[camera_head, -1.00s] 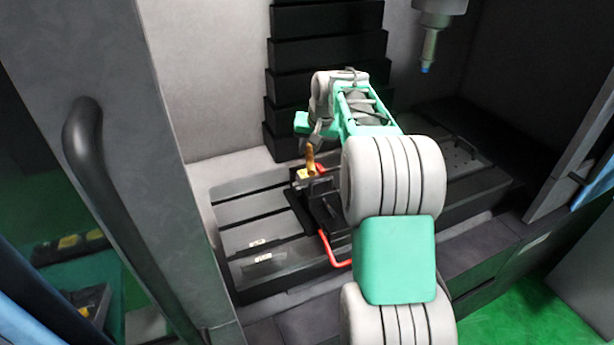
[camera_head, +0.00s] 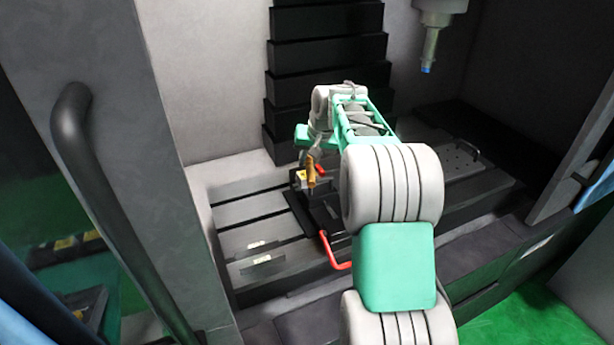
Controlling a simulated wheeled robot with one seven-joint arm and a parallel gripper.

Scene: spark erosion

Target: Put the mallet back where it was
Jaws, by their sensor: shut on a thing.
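My gripper (camera_head: 313,153) is over the machine's table, left of my arm, pointing down. It is shut on an upright orange-brown piece (camera_head: 311,174), which looks like part of the mallet. The mallet's head cannot be clearly told apart at this size.
The slotted grey table (camera_head: 245,208) has free room at left, apart from small labelled pieces (camera_head: 262,259). A stepped black cover (camera_head: 325,50) rises behind. The spindle with a blue tip (camera_head: 428,62) hangs at upper right. A door with a black handle (camera_head: 75,130) borders the left.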

